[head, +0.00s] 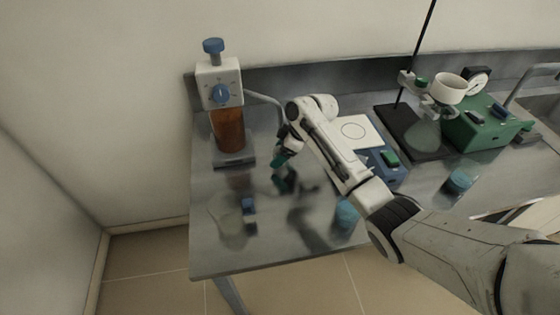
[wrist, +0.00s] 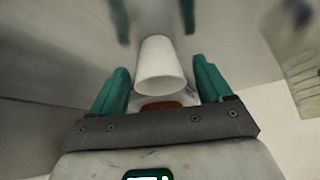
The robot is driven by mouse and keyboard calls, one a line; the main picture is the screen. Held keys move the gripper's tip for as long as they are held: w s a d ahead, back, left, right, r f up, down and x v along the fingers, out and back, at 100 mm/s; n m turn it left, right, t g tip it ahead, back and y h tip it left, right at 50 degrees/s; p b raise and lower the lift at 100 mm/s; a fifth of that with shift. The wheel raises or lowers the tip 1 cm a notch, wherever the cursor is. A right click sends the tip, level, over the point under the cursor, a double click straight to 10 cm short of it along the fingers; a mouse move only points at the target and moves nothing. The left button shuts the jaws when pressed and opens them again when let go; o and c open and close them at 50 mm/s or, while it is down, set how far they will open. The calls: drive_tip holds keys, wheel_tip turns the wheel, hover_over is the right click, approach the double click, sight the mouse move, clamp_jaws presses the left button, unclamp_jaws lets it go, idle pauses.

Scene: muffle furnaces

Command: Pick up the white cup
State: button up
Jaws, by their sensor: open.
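The white cup (wrist: 160,64) shows in the wrist view as a plain tapered shape, centred ahead of the gap between the fingers. My gripper (wrist: 160,84) is open, with one green finger on each side of the cup's line. I see no clear contact, and the depth between cup and fingers is hard to judge. In the head view my gripper (head: 283,158) points down over the left part of the steel bench. I cannot make out this cup beside it there; my gripper or arm may hide it.
An amber bottle dispenser (head: 229,130) stands just left of my gripper on the steel bench (head: 285,245). A white-topped blue device (head: 372,142) is behind my arm. A stand with a white vessel (head: 449,88) and a green machine (head: 490,128) are at right. Small blue-topped items are in front.

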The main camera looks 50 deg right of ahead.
drive_tip(key=shift+c, duration=0.3)
drive_tip(key=c, duration=1)
drive_tip(key=shift+s+d+r, duration=0.25)
drive_tip(key=shift+s+r, duration=0.1)
drive_tip(key=shift+r, duration=0.1)
drive_tip(key=s+d+r, duration=0.2)
drive_tip(key=s, duration=0.1)
drive_tip(key=s+d+r+b, duration=0.1)
drive_tip(key=s+d+r, duration=0.1)
drive_tip(key=s+d, duration=0.1)
drive_tip(key=s+d+r+b, duration=0.1)
drive_tip(key=s+d+r, duration=0.1)
drive_tip(key=s, duration=0.3)
drive_tip(key=shift+d+r, duration=0.15)
drive_tip(key=shift+r, duration=0.45)
